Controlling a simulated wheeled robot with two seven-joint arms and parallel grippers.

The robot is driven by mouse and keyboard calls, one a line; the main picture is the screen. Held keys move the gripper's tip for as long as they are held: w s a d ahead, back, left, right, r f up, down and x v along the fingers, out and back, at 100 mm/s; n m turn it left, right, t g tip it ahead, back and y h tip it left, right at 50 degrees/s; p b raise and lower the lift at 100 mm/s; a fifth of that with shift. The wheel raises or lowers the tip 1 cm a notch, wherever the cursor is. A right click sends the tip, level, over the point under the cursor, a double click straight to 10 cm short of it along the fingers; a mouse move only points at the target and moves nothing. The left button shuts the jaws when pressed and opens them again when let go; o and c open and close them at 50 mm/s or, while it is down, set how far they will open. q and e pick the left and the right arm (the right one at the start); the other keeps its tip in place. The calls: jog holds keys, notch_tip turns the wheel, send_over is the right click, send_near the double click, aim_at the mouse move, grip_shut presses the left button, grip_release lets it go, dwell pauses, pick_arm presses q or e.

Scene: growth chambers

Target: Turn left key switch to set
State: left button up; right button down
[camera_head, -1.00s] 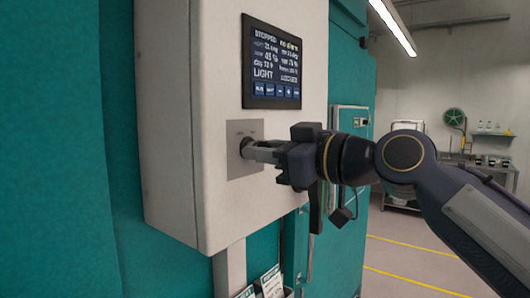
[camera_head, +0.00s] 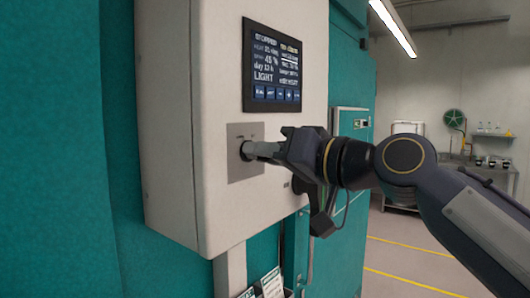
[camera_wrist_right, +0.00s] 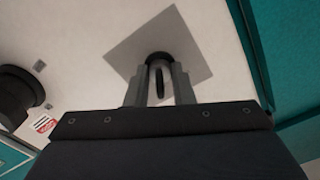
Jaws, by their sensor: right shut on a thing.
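The key switch (camera_head: 245,150) sits on a square grey metal plate (camera_head: 240,172) on the front of a white control box. My right gripper (camera_head: 256,150) reaches it from the right, shut on the key. In the right wrist view the two fingertips (camera_wrist_right: 159,82) stand either side of the dark key (camera_wrist_right: 159,84), in front of the round black switch collar (camera_wrist_right: 160,58). There the plate (camera_wrist_right: 135,47) looks tilted, as the wrist is rolled. The labels above the switch are too small to read. My left gripper is not in view.
A dark display (camera_head: 272,68) above the switch reads STOPPED and LIGHT. The white box (camera_head: 170,120) is mounted on a teal chamber wall (camera_head: 60,150). A black round part (camera_wrist_right: 18,92) sticks out from the box beside the gripper. Papers (camera_head: 272,283) are in a holder below.

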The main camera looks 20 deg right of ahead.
dwell(0.3)
jog(key=c, duration=1.6)
grip_release()
jog(key=shift+d, duration=0.1)
jog(key=b+v, duration=0.2)
jog(key=v, duration=0.5)
jog(key=shift+s+d, duration=0.2)
jog(key=shift+s, duration=0.15)
notch_tip(320, 180, down, 21)
jog(key=s+d+m+g+h, duration=0.2)
jog(key=s+d+g+h, duration=0.1)
jog(key=h, duration=0.1)
jog(key=s+f+g+h, duration=0.1)
jog(key=s+f, duration=0.3)
jog(key=f, duration=0.4)
jog(key=s+f+m+g+h, duration=0.1)
jog(key=s+f, duration=0.3)
jog(key=f, duration=0.5)
jog(key=s+f+g+h, duration=0.1)
jog(key=s+f+g, duration=0.2)
jog(key=s+f, duration=0.2)
notch_tip(320, 180, down, 4)
jog(key=shift+a+r+m+g, duration=0.1)
jog(key=shift+a+m+g, duration=0.05)
jog(key=shift+m+g, duration=0.15)
